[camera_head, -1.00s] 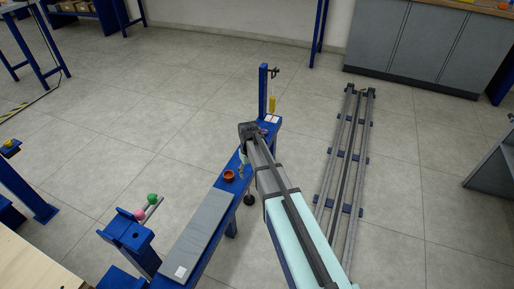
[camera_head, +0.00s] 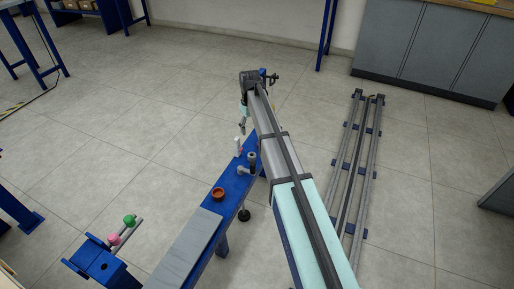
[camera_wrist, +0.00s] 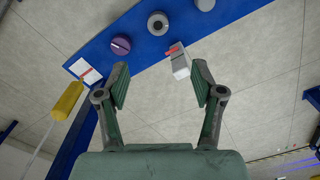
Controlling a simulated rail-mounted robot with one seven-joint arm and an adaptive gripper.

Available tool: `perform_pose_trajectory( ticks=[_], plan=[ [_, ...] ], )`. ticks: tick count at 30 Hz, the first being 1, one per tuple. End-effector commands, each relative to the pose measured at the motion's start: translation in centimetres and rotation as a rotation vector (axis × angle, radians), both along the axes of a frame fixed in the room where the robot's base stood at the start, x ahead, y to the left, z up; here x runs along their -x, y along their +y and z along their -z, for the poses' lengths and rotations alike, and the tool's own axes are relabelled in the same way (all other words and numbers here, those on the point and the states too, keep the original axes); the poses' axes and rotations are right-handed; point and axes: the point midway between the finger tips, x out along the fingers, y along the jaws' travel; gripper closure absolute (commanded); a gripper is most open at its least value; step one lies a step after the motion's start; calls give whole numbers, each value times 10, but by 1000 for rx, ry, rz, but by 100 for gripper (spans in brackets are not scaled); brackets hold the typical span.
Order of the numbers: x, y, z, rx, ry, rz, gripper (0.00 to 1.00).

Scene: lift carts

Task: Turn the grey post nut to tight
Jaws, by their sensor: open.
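A grey post with a dark top (camera_head: 252,158) stands on the bench in the head view. My gripper (camera_wrist: 160,85) is open and empty, its two fingers spread below the bench edge in the picture, apart from the round part. In the head view my gripper (camera_head: 243,124) hangs at the arm's end, small and partly hidden.
A white-grey block with a red mark (camera_wrist: 180,62) shows between the fingertips, farther off. A purple knob (camera_wrist: 121,45), a white card (camera_wrist: 84,70) and a yellow-handled tool (camera_wrist: 67,101) are nearby. A brown bowl (camera_head: 217,193) stands on the bench. Floor rails (camera_head: 355,170) lie to the right.

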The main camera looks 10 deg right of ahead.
Motion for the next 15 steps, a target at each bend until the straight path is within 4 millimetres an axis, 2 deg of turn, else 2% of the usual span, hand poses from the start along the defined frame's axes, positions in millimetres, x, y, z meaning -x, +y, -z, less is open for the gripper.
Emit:
perform_pose_trajectory(
  ticks=[4, 8, 15],
  plan=[
    [1, 0, 5, 0, 2, -3, 32],
    [1, 0, 17, 0, 3, -3, 32],
    [1, 0, 60, -1, 4, -2, 32]
  ],
)
